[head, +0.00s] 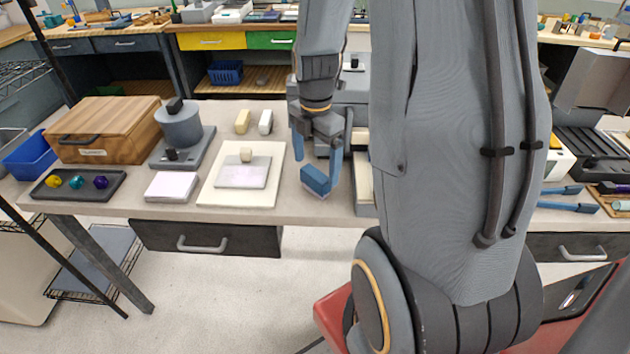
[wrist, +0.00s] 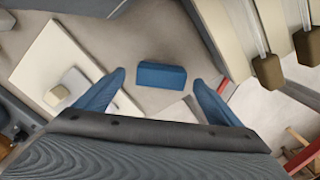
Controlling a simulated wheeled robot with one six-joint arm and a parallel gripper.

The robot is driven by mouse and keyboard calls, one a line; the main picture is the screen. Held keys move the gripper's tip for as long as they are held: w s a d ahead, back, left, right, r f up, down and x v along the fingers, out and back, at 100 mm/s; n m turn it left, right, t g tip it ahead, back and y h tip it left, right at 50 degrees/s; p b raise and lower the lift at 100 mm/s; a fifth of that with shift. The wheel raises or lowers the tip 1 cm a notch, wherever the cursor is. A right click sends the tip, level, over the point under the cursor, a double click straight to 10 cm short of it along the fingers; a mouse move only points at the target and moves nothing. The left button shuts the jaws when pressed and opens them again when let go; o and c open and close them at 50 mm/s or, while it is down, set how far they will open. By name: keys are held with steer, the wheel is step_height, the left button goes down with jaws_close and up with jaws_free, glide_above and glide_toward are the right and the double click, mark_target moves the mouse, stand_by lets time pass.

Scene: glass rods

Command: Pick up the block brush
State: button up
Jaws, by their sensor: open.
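A small blue block (head: 317,180), which I take to be the block brush, lies on the grey tabletop near the front edge in the head view. No bristles show on it. In the wrist view the blue block (wrist: 161,76) sits between and a little beyond my two blue fingertips, with gaps at both sides. My gripper (head: 319,163) points down, open and empty, just above and behind the block; it also shows in the wrist view (wrist: 159,79). I cannot tell the exact height of the fingertips over the table.
A cream board (head: 271,150) with a grey pad and small block lies left of the blue block. A white pad (head: 171,187), a dark tray (head: 78,197) with coloured knobs and a wooden box (head: 105,117) are further left. A cream-topped item (head: 364,186) stands close on the right.

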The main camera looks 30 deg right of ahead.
mark_target(315, 173)
steer(key=shift+s+a+f+p, duration=0.15)
steer(key=shift+f+p, duration=0.7)
steer(key=shift+f, duration=1.85)
steer(key=c, duration=1.3)
steer(key=shift+o, duration=0.2)
steer(key=shift+r, duration=0.1)
step_height(315, 173, up, 10)
steer(key=shift+f+b, duration=0.1)
steer(key=shift+b, duration=0.85)
